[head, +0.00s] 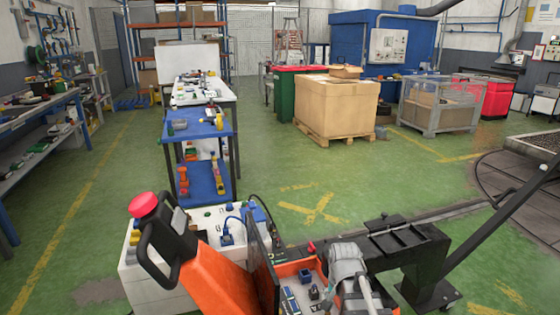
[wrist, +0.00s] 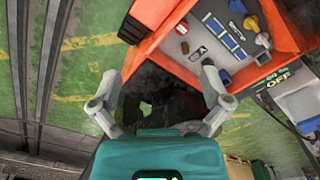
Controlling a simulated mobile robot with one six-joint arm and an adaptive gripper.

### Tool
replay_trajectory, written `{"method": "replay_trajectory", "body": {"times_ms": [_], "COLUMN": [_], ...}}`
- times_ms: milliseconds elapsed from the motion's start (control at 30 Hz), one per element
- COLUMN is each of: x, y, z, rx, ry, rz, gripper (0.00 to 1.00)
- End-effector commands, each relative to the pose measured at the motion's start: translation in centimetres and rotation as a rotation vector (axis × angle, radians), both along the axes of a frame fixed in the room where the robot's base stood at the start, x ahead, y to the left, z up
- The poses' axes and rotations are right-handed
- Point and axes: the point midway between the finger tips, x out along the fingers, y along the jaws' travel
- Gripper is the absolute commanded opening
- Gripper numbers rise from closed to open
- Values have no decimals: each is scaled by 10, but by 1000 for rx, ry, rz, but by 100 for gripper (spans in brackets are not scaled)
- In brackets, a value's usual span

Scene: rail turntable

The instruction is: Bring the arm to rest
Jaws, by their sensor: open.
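My gripper (wrist: 157,78) shows in the wrist view with its two grey fingers spread wide apart. It is open and nothing is between the fingers. A dark area of floor or machinery lies beyond them. In the head view, part of my grey arm shows at the lower middle, beside an orange tray (head: 289,269). The tray also shows in the wrist view (wrist: 177,65), above and right of the fingers. It holds several small blue, yellow and dark parts. The fingertips are not clear in the head view.
A white cabinet (head: 136,266) with parts on top stands left of the tray. A blue cart (head: 205,130) stands behind it. A large cardboard box (head: 338,105) on a pallet is further back. Green floor (head: 400,190) is open to the right of the cart.

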Motion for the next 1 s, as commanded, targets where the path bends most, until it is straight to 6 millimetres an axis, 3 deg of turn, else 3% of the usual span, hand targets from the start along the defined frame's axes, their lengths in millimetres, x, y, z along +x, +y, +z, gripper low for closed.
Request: {"method": "replay_trajectory", "body": {"times_ms": [200,567,1000], "x": [-26,-49,-47], "y": [-1,-2,-2], "z": [0,0,49], "rx": [5,11,10], "ry": [5,9,9], "rz": [255,521,532], "gripper": [98,98,98]}}
